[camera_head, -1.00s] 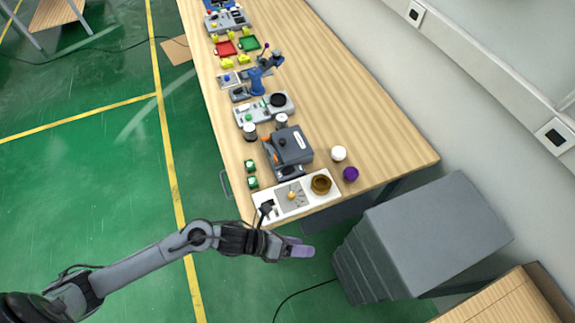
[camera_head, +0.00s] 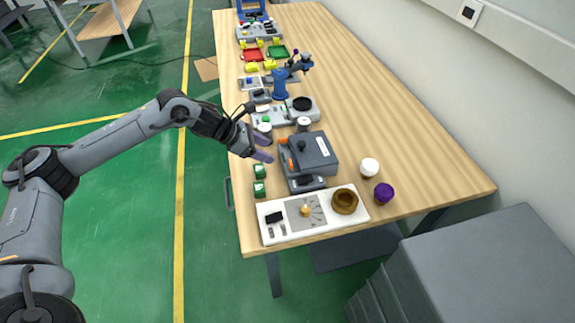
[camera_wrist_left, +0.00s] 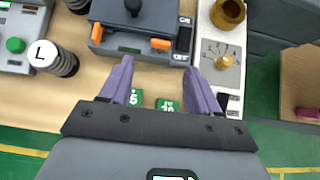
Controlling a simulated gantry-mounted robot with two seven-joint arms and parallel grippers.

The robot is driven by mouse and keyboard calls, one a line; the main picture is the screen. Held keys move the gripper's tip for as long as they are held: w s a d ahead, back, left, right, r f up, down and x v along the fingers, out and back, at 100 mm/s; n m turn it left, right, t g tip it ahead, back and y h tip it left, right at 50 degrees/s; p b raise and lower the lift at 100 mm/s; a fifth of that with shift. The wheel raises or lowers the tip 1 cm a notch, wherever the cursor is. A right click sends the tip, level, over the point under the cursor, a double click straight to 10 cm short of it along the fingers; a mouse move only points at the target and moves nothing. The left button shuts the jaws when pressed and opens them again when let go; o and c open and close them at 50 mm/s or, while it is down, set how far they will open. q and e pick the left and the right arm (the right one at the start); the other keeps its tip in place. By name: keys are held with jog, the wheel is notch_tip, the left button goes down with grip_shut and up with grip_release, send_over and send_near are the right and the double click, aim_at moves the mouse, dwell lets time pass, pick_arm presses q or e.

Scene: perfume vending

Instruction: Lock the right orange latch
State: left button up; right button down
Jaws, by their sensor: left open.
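A grey box device (camera_head: 314,152) with a dark knob on top stands on the table; its front fills the top of the left wrist view (camera_wrist_left: 148,18). Its right orange latch (camera_wrist_left: 160,45) lies roughly sideways, near the ON/OFF panel. Its left orange latch (camera_wrist_left: 97,33) stands more upright. Both show small in the head view. My left gripper (camera_head: 267,149) is open and empty in front of the device. In the left wrist view, its purple fingers (camera_wrist_left: 158,70) spread apart, with the right latch just beyond the gap between the tips, apparently untouched. My right gripper is not in view.
Two green blocks (camera_head: 259,172) sit by the table's front edge, below my fingers. A black-and-white cylinder marked L (camera_wrist_left: 62,62) stands left of the device.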

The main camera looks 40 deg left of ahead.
aim_at(290, 162)
pick_arm(q)
jog(key=x, duration=0.8)
jog(key=shift+w+d+f, duration=0.15)
jog(key=shift+w+d, duration=0.05)
jog(key=shift+d, duration=0.05)
jog(key=shift+w+d+f, duration=0.3)
jog(key=shift+w+f, duration=0.05)
jog(key=shift+f, duration=0.15)
jog(key=c, duration=1)
jog(key=shift+c, duration=0.2)
